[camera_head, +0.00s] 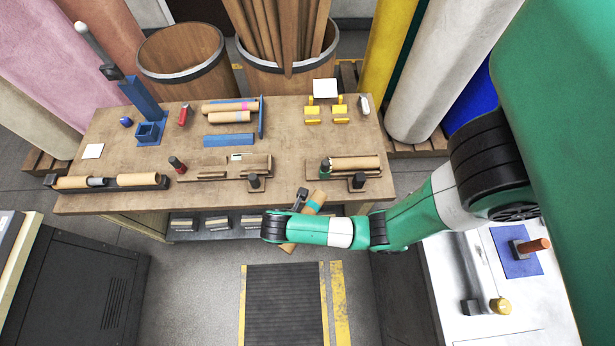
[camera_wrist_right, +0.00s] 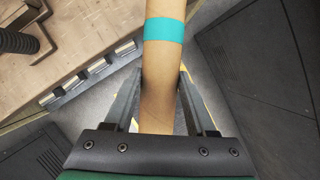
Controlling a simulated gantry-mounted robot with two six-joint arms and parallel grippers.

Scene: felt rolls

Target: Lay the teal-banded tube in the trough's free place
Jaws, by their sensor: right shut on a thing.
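The teal-banded tube (camera_head: 313,205) is a tan cardboard tube, held tilted off the bench's front edge in the head view. My right gripper (camera_head: 301,199) is shut on it, and my arm hides its middle. In the right wrist view the tube (camera_wrist_right: 163,62) lies between the two fingers (camera_wrist_right: 162,85), its teal band beyond the fingertips. What looks like the trough has a blue side wall (camera_head: 262,117) and a blue front strip (camera_head: 229,140). A pink-banded tube (camera_head: 222,106) and a grey-blue-banded tube (camera_head: 222,117) lie at its back, with bare space in front. My left gripper is not in view.
The wooden bench (camera_head: 285,125) has bare top right of the blue wall. A black rail (camera_head: 108,185) with tubes lies front left; wooden fixtures with dark knobs (camera_head: 254,181) stand along the front. A blue upright stand (camera_head: 140,97) and yellow brackets (camera_head: 340,111) are farther back.

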